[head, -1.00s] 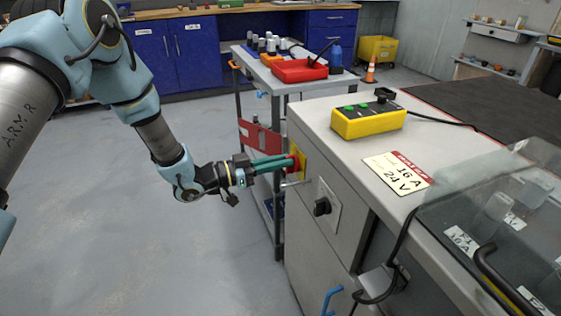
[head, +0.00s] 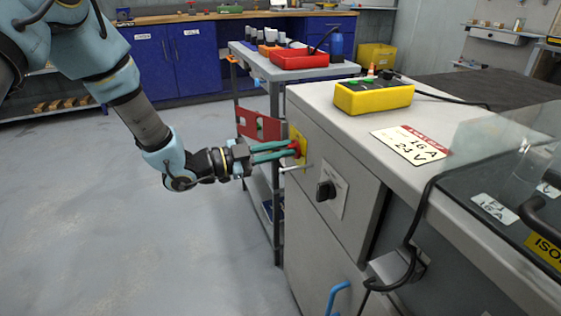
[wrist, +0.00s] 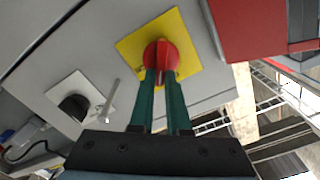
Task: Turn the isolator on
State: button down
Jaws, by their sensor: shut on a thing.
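The isolator is a red rotary handle (wrist: 160,58) on a yellow square plate (wrist: 184,42) on the side of the grey cabinet. In the head view the red handle (head: 299,148) and yellow plate (head: 302,136) show at the cabinet's upper left side. My gripper (head: 290,152) has reached the handle from the left. In the wrist view the green fingers of my gripper (wrist: 162,78) are shut on the handle's grip bar, one on each side. The fingertips hide part of the handle.
A black rotary switch (head: 325,191) on a pale plate sits right of the isolator. A metal pin (head: 297,168) sticks out between them. A yellow button box (head: 374,97) stands on the cabinet top. A trolley with a red tray (head: 298,60) stands behind. The floor at left is clear.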

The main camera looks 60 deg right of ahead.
jog(key=m+b, duration=0.2)
jog(key=b, duration=0.1)
jog(key=f+m+b, duration=0.1)
jog(key=m+b, duration=0.1)
jog(key=b, duration=0.2)
jog(key=f+m+b, duration=0.1)
jog(key=m+b, duration=0.2)
jog(key=b, duration=0.1)
jog(key=shift+s+a, duration=0.25)
jog(key=m+b, duration=0.2)
jog(key=b, duration=0.2)
jog(key=shift+m, duration=0.4)
jog(key=shift+m+b, duration=0.3)
jog(key=shift+b, duration=0.3)
jog(key=shift+r, duration=0.15)
jog(key=c, duration=0.9)
grip_release()
jog(key=shift+r+m, duration=0.1)
jog(key=shift+m, duration=0.2)
